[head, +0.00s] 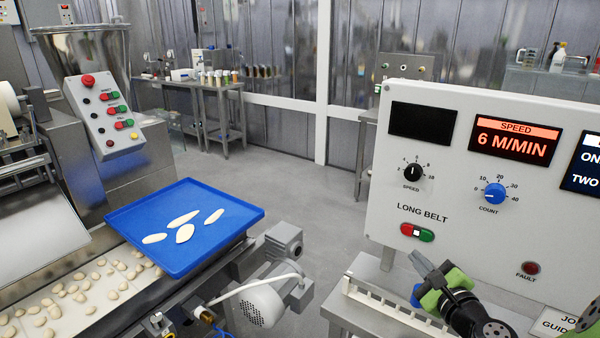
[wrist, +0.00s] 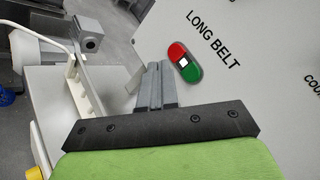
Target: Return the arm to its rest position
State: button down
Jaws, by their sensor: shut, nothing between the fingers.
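My gripper (head: 424,265) is at the lower right in the head view, in front of the white control panel (head: 390,210). Its grey fingers are together with nothing between them. In the wrist view my gripper (wrist: 157,70) points at the panel, just left of the red and green LONG BELT button (wrist: 185,62). That button also shows in the head view (head: 417,232), above and left of the fingers. I cannot tell whether the fingertips touch the panel. The speed display (head: 515,141) reads 6 M/MIN.
A blue tray (head: 185,262) with several pale pasta pieces sits over the belt (head: 60,325) at left. A grey motor (head: 262,303) juts out beside it. A metal ledge (head: 350,308) lies below the panel. The floor (head: 310,205) in the middle is clear.

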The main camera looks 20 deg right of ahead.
jog(key=s+a+f+n+g+y, duration=0.1)
jog(key=a+f+n+g+y, duration=0.3)
jog(key=a+n, duration=0.7)
jog(key=s+a+r+n+g+y, duration=0.15)
jog(key=a+n+g, duration=0.35)
jog(key=a+n, duration=0.6)
jog(key=s+a+r+n+g+h, duration=0.1)
jog(key=s+a+r+n+h, duration=0.15)
jog(key=s, duration=0.55)
jog(key=s+a+r+n+g+h, duration=0.1)
jog(key=s+n, duration=0.2)
jog(key=s, duration=0.4)
notch_tip(320, 180, up, 14)
jog(key=p, duration=1.4)
jog(key=shift+s+d+r, duration=0.2)
jog(key=shift+s, duration=0.1)
